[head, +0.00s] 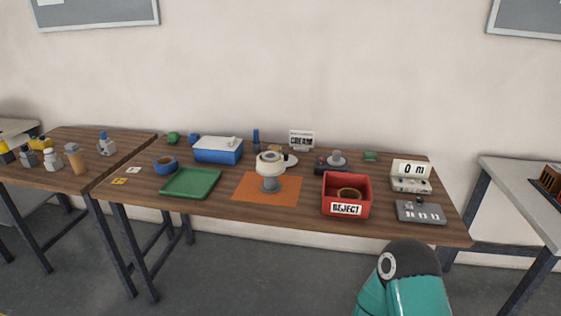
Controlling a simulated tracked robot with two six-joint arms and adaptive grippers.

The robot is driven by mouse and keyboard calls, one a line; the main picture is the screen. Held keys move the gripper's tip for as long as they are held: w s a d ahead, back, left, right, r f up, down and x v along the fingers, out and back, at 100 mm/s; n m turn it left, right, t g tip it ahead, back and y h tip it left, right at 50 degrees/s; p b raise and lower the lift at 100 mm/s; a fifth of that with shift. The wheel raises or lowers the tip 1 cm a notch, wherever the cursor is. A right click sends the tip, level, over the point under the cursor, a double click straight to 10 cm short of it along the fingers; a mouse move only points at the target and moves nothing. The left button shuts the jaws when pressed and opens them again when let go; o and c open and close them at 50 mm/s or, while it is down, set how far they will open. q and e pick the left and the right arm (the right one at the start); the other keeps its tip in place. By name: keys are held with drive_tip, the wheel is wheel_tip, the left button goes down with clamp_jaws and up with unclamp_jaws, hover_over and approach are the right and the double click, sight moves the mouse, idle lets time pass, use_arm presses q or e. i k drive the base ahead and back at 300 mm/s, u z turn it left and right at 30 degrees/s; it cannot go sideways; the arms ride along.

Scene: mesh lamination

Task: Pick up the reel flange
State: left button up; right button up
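I cannot tell for sure which thing is the reel flange. A round cream piece (269,161) sits on top of a grey stand (270,184), which rises from an orange mat (252,196) at the middle of the table. A grey disc-like piece with a knob (337,158) is at the back, right of the middle. A brown ring (348,193) lies in the red bin labelled REJECT (360,207). Neither gripper is in view. Only a teal and black part of my arm shows at the lower right.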

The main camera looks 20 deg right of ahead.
sight(289, 160)
drive_tip(key=u, duration=0.1)
drive_tip(key=i, duration=1)
drive_tip(key=z, duration=0.1)
